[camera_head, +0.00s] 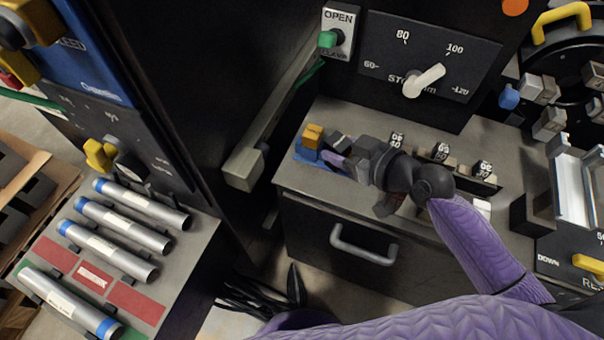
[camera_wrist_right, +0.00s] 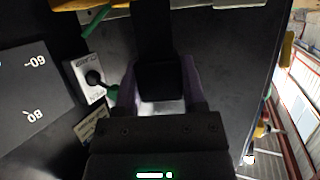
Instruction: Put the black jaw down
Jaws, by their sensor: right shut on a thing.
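My right gripper (camera_head: 338,157) is at the back left of the grey bench top, its purple fingers beside a yellow block on a blue base. In the right wrist view, the purple fingers (camera_wrist_right: 160,95) are shut on a black jaw (camera_wrist_right: 160,80), one finger on each side. In the head view the jaw is mostly hidden by the gripper, and I cannot tell whether it touches the bench. My left gripper does not show.
The yellow block (camera_head: 312,135) stands left of the gripper. Several numbered black-and-white blocks (camera_head: 440,152) stand to its right. Behind is a dial panel (camera_head: 430,65); an OPEN switch (camera_head: 338,32) is at upper left. A drawer handle (camera_head: 362,247) projects below. Silver cylinders (camera_head: 120,230) lie on the left bench.

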